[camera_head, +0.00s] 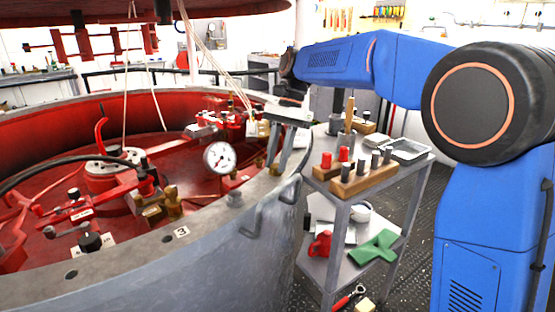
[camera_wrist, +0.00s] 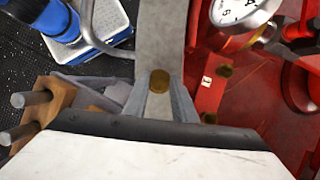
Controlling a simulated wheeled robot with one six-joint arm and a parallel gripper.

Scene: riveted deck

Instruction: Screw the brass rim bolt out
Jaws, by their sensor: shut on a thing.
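The brass rim bolt (camera_wrist: 159,80) shows as a round brown-gold head on the grey rim (camera_wrist: 159,40) in the wrist view. My gripper (camera_wrist: 160,98) has one finger on each side of it and is shut on it. In the head view my gripper (camera_head: 280,158) reaches down to the right part of the tank's rim (camera_head: 215,212), fingers pointing down. The bolt's shank is hidden, so I cannot tell how far it sits in the rim.
Inside the red tank a pressure gauge (camera_head: 220,157) stands close to the rim. A grey handle (camera_head: 268,207) sticks out from the outer wall. A trolley (camera_head: 340,205) with a wooden block of pegs (camera_head: 350,181) and a metal tray (camera_head: 408,151) stands close on the right.

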